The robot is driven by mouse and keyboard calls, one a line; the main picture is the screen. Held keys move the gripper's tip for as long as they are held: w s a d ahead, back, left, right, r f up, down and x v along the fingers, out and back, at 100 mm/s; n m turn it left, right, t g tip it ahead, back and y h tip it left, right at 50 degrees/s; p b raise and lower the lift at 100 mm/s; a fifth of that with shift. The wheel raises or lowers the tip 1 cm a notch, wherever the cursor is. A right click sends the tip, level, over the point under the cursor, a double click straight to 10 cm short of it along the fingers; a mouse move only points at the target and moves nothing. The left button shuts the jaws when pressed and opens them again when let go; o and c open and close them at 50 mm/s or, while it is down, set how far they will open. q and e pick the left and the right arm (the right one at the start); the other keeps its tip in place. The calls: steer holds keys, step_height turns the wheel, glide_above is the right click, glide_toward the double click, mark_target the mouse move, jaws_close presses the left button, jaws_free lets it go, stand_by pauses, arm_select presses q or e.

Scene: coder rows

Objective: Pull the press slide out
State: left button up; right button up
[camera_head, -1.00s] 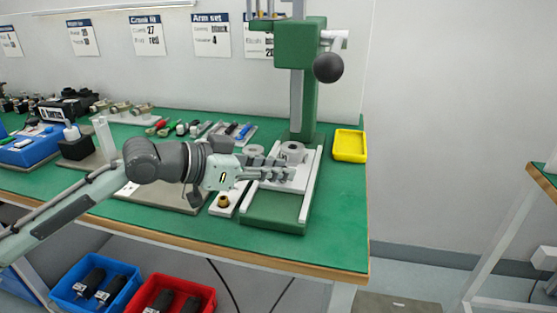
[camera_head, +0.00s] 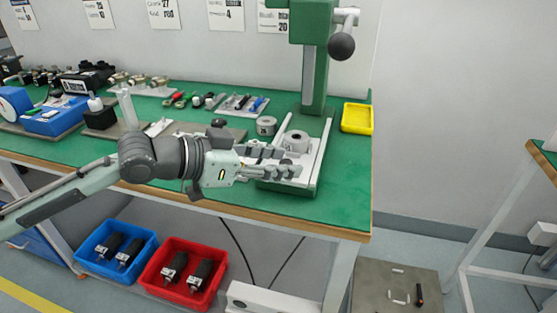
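The press (camera_head: 313,85) is a green column with a black ball-ended lever, standing at the back right of the green bench. Its pale slide (camera_head: 315,165) lies at the column's foot, between light rails on a green base. A grey ring-shaped part (camera_head: 295,141) sits on the slide. My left gripper (camera_head: 294,164) reaches in from the left over the front of the slide. Its fingers look apart, with nothing seen between them. They hide part of the slide's front, and I cannot tell whether they touch it. My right gripper is not in view.
A yellow tray (camera_head: 357,118) stands right of the press. Another grey round part (camera_head: 266,126) lies left of the slide. Small tools and fixtures fill the bench's left and back. Blue (camera_head: 116,249) and red (camera_head: 180,273) bins are below. The bench's front edge (camera_head: 300,224) is close.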

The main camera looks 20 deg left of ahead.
arm_select(q)
steer(key=shift+v, duration=2.4)
steer(key=shift+s+a+r, duration=0.2)
steer(key=shift+s+a, duration=0.2)
steer(key=shift+s, duration=0.05)
steer(key=shift+s+d+r, duration=0.1)
steer(key=shift+r, duration=0.15)
steer(key=shift+v, duration=2.9)
steer(key=shift+f, duration=0.15)
